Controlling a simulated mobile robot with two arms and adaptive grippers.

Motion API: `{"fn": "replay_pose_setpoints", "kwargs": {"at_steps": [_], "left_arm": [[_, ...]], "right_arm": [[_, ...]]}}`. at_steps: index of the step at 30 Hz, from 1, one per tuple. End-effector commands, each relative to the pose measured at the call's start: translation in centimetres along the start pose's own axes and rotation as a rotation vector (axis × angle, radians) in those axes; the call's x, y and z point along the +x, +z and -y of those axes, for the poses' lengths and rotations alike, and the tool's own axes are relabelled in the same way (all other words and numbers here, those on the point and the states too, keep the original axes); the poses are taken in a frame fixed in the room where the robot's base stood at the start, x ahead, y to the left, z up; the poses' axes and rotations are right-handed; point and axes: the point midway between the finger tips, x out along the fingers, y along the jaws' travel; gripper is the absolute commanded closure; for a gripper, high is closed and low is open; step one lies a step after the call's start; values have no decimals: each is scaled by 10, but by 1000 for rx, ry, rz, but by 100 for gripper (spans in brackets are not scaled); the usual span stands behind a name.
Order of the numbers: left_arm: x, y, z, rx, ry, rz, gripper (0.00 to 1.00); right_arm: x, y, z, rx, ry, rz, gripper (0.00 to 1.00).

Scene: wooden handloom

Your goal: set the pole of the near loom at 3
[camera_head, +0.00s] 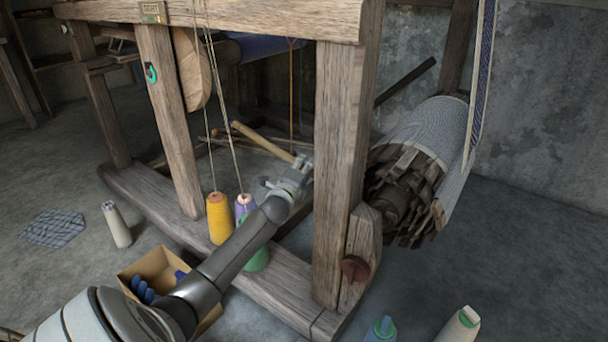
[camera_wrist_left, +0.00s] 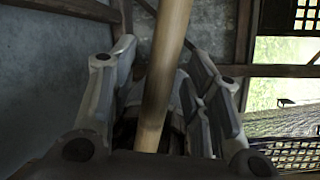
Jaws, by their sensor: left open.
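The near loom (camera_head: 343,150) is a heavy wooden frame with thick posts. A pale, smooth wooden pole (camera_head: 262,142) slants down to the right inside the frame, and its lower end meets my left gripper (camera_head: 290,180). In the left wrist view the pole (camera_wrist_left: 167,60) runs between the open fingers of my left gripper (camera_wrist_left: 160,95). The fingers stand to both sides of it; I cannot tell whether either touches it. I see no numbers or scale by the pole. My right gripper is not in view.
A thick front post stands just right of the gripper. Yarn cones, orange (camera_head: 219,218) and purple (camera_head: 244,205), stand by the bottom beam under my arm. A cardboard box (camera_head: 150,268) lies at lower left. A cloth roll (camera_head: 425,150) is on the right.

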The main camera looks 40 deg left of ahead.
Motion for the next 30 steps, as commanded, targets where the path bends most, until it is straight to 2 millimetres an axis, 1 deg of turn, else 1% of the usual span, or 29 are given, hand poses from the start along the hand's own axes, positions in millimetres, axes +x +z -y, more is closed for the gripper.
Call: {"fn": "replay_pose_setpoints", "kwargs": {"at_steps": [1,6,15,16,26,30], "left_arm": [[6,0,-1,0,-1,1,56],[14,0,0,1,0,1,56],[15,0,0,0,0,0,56],[15,0,0,0,0,0,57],[15,0,0,0,0,0,100],[15,0,0,0,1,0,100]], "right_arm": [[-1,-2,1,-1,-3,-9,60],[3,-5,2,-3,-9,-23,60],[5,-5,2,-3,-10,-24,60],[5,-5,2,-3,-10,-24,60],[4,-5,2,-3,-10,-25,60],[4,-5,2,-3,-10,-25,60]]}}
